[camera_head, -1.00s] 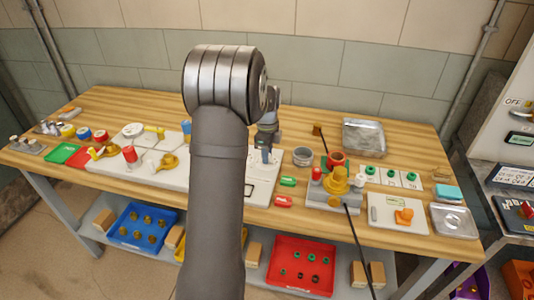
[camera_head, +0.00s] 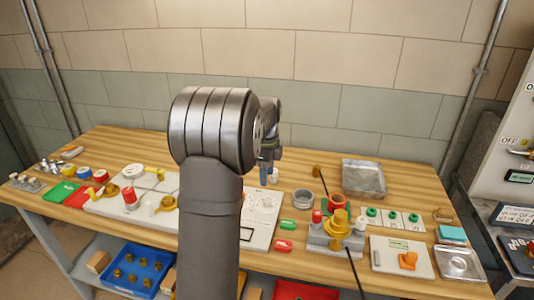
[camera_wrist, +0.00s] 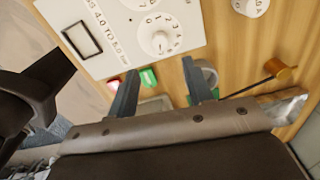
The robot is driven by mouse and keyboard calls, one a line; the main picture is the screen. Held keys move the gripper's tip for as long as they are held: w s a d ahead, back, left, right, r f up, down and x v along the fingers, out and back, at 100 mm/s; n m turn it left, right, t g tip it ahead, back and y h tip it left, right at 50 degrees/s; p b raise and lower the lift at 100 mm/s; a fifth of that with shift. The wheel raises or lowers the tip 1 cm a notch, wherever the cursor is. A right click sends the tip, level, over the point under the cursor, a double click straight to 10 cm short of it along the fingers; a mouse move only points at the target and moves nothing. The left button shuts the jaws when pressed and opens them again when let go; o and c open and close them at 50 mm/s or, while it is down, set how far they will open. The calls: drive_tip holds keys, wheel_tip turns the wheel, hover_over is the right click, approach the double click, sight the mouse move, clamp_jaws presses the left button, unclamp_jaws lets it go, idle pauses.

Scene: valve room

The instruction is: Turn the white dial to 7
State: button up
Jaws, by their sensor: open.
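The white dial (camera_wrist: 160,42) sits on a white panel (camera_wrist: 118,40) in the wrist view, with a ring of printed numbers around it. Which number it points to is too small to tell. In the head view, the panel (camera_head: 262,232) is partly hidden behind my arm, and its dial face is small. My gripper (camera_wrist: 160,66) is open and empty. Its two fingers show apart below the dial in the wrist view, not touching it. In the head view, my gripper (camera_head: 265,176) hangs over the bench near the panel's far edge.
A second white knob (camera_wrist: 250,6) stands on the wood beyond the panel. Green (camera_head: 287,225) and red (camera_head: 284,245) blocks, a grey ring (camera_head: 303,199) and a yellow valve fixture (camera_head: 338,228) are to the right. A metal tray (camera_head: 364,178) lies at the back.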

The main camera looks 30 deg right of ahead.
wheel_tip(320, 180, up, 8)
hover_over(267, 198)
drive_tip(key=shift+w, duration=0.1)
drive_tip(key=shift+d+f, duration=0.1)
idle(0.5)
wheel_tip(267, 198, down, 17)
drive_tip(key=shift+f, duration=0.2)
idle(0.4)
